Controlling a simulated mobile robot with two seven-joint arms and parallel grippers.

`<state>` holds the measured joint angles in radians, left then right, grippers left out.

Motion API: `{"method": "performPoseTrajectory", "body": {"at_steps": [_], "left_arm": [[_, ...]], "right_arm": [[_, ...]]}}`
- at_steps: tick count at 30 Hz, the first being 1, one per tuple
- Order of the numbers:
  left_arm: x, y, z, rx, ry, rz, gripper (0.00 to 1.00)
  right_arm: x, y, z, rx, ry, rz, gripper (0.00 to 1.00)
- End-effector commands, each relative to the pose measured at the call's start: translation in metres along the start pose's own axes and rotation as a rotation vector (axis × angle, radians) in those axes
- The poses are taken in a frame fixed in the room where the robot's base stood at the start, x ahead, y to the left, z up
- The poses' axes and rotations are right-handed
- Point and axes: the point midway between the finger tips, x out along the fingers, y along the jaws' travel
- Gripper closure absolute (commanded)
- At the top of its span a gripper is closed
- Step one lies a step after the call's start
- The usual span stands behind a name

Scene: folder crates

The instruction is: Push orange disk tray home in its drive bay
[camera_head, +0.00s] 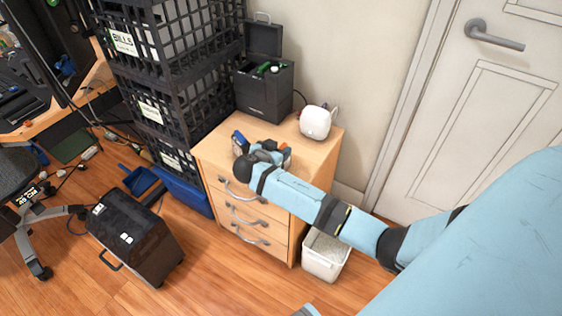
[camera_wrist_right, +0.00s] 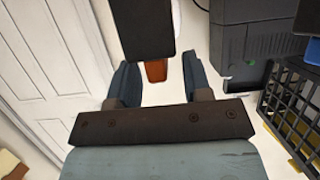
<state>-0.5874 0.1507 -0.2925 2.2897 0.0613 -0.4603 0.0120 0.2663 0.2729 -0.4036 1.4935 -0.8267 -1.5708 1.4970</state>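In the right wrist view, an orange piece (camera_wrist_right: 156,70), which looks like the orange disk tray, shows at the lower end of a dark block (camera_wrist_right: 146,28). My right gripper (camera_wrist_right: 160,75) has its two fingers apart, one on each side of the orange piece, with a gap on both sides. In the head view my right gripper (camera_head: 270,149) is over the top of the wooden drawer cabinet (camera_head: 215,150). It hides most of what stands there, so I cannot tell how far the tray is in its bay. My left gripper is not in view.
A white rounded device (camera_head: 316,122) stands at the cabinet's back right. A dark box with a raised lid (camera_head: 262,92) stands behind. Black stacked crates (camera_head: 185,95) are at the left. A black case (camera_head: 135,240) is on the floor. A white bin (camera_head: 325,258) stands beside the cabinet.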

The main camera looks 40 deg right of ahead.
Motion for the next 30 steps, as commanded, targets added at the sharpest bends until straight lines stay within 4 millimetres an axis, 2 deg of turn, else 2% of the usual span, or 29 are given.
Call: {"method": "performPoseTrajectory", "body": {"at_steps": [1, 4, 5, 14, 15, 18, 30], "left_arm": [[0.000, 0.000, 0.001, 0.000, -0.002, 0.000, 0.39], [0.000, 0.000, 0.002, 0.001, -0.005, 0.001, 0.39], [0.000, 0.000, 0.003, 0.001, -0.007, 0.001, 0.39], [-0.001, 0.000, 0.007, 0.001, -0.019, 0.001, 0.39], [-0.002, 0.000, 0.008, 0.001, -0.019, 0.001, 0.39], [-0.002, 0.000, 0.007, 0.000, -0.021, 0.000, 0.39], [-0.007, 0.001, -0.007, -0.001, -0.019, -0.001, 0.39]], "right_arm": [[0.000, 0.000, 0.000, 0.000, 0.000, 0.000, 0.67], [0.000, 0.000, 0.000, 0.000, 0.000, 0.000, 0.90], [0.000, 0.000, 0.000, 0.000, 0.000, 0.000, 0.94], [0.000, 0.000, 0.000, 0.000, 0.000, 0.000, 0.94], [0.000, 0.000, 0.000, 0.001, 0.001, 0.000, 0.99], [-0.001, 0.000, -0.002, 0.001, 0.000, 0.000, 0.99], [-0.008, 0.000, -0.019, 0.002, 0.001, 0.000, 0.99]]}}
